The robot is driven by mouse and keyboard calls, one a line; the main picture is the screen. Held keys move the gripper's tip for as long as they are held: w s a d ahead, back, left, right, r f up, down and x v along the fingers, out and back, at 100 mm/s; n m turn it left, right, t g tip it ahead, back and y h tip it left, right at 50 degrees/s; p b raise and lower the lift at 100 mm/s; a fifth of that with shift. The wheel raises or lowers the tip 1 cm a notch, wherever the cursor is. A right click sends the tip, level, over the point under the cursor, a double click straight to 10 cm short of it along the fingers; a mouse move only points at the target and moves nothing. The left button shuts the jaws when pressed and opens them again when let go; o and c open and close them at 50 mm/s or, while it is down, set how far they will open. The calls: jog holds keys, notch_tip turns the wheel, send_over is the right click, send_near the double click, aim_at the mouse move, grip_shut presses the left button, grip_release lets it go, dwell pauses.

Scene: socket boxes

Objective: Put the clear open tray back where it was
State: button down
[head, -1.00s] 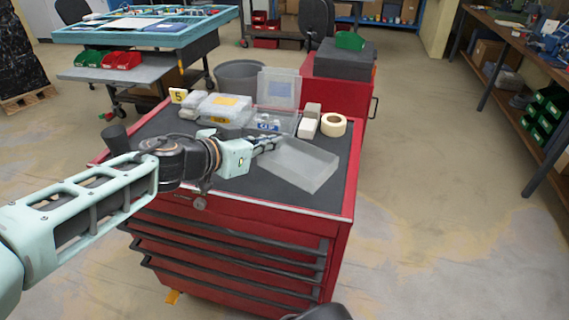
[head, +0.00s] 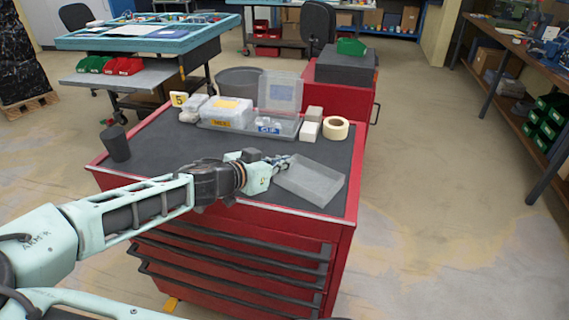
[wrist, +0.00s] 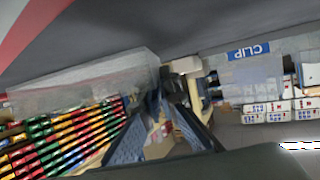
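The clear open tray (head: 312,184) is over the front right part of the dark mat (head: 200,150) on the red cabinet. It looks about level; I cannot tell whether it touches the mat. My gripper (head: 284,162) is at the tray's left corner, with its fingertips on the wall. In the wrist view, the tray's translucent wall (wrist: 85,84) runs up to the fingers (wrist: 165,120). The exact contact is partly hidden, but the tray has moved along with the fingers.
Behind stand a clear lidded box with a yellow label (head: 228,112), an open-lidded box marked CLIP (head: 268,126), pale blocks (head: 308,130) and a tape roll (head: 336,128). A dark cylinder (head: 116,144) stands at the left. The mat's middle left is clear.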

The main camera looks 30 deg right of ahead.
jog(key=c, duration=2.7)
grip_release()
jog(key=shift+f, duration=0.15)
jog(key=o, duration=0.5)
jog(key=shift+o, duration=0.2)
jog(key=shift+a+r, duration=0.1)
jog(key=shift+r, duration=0.2)
jog(key=p+v, duration=0.1)
jog(key=v, duration=1)
jog(key=shift+s+a+p, duration=0.1)
jog(key=shift+a+p, duration=0.1)
jog(key=shift+p, duration=0.15)
jog(key=shift+a+r, duration=0.1)
jog(key=shift+a, duration=0.1)
